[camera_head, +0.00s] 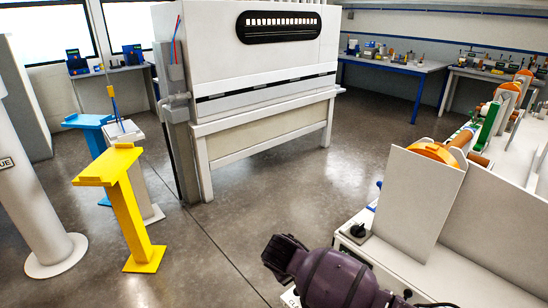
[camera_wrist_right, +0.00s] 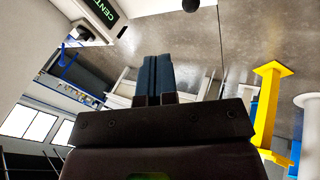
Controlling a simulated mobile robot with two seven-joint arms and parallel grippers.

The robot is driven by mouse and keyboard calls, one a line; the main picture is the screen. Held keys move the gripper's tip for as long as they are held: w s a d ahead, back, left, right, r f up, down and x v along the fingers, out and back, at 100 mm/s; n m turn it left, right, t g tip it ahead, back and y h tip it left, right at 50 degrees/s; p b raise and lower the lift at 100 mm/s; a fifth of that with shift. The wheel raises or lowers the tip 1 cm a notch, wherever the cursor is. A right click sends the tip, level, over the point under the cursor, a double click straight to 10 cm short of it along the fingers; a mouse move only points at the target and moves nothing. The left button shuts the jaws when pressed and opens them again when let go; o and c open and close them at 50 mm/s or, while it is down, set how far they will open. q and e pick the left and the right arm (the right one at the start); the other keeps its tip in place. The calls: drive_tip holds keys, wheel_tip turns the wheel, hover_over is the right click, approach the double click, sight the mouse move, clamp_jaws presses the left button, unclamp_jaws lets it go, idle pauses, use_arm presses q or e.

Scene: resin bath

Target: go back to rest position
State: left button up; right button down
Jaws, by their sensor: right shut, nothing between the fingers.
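My right gripper (camera_wrist_right: 157,62) shows in the right wrist view with its two dark blue fingers pressed together and nothing between them. It points out over the room, clear of any object. In the head view only dark purple links of an arm of mine show at the bottom, right of centre; no gripper fingers show there. My left gripper is in neither view.
A large white bath cabinet (camera_head: 256,75) stands at the back centre. A yellow stand (camera_head: 128,205) and a blue stand (camera_head: 88,123) are at left. A white machine with panels (camera_head: 410,205) is close at right. Grey floor (camera_head: 270,200) between is clear.

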drive_tip(key=w+a+r+n+t+y, duration=0.3)
drive_tip(key=a+r+t+y, duration=0.4)
drive_tip(key=r+y, duration=0.25)
drive_tip(key=s+d+f+m+t+h, duration=0.35)
drive_tip(key=s+d, duration=0.85)
drive_tip(key=d, duration=0.4)
drive_tip(key=s+d+f+m+g, duration=0.1)
drive_tip(key=s+d+f, duration=0.2)
drive_tip(key=s, duration=0.3)
drive_tip(key=s+d+f+m+g+h, duration=0.1)
drive_tip(key=s+d+f, duration=0.2)
drive_tip(key=s+f, duration=0.2)
drive_tip(key=s+d+f+m+g+h, duration=0.1)
drive_tip(key=s+d+f, duration=0.2)
drive_tip(key=s, duration=0.3)
drive_tip(key=shift+s+d+f, duration=0.4)
drive_tip(key=shift+f, duration=0.1)
